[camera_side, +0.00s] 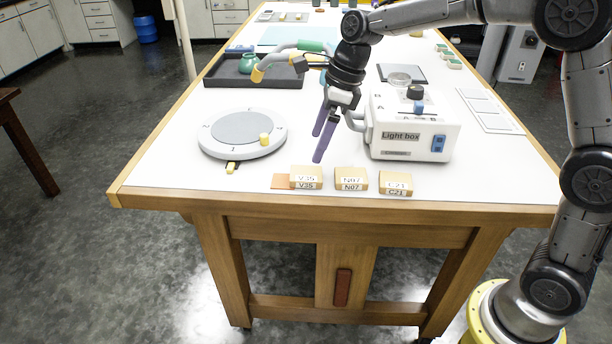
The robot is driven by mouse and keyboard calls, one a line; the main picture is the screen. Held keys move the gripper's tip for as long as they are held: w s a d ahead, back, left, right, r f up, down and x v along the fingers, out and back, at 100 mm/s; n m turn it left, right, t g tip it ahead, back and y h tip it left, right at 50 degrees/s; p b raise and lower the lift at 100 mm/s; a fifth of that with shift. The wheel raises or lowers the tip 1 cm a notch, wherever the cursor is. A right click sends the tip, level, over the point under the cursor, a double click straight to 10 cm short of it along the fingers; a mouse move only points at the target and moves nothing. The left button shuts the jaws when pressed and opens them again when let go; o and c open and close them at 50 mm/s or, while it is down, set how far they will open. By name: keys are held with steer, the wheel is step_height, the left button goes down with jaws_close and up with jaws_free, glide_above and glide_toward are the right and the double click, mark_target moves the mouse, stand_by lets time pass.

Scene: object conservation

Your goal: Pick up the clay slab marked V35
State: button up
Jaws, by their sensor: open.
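The clay slab marked V35 (306,178) is a small tan block with white labels near the table's front edge. It lies at the left end of a row with the slab marked N07 (351,180) and the slab marked C21 (396,184). A flat orange piece (281,182) shows at V35's left side. My gripper (320,145) has purple fingers pointing down. It is open and empty, above and a little behind V35, apart from it.
A white light box (410,133) stands right of my gripper. A round white turntable (242,134) with a yellow knob is at the left. A dark tray (225,74) with a green pot (247,64) lies behind. The wooden table edge (330,205) runs close in front of the slabs.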

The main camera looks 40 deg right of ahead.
mark_target(306, 173)
steer(key=x, duration=0.8)
steer(key=shift+s+f, duration=0.1)
steer(key=shift+c, duration=0.3)
steer(key=c, duration=1.4)
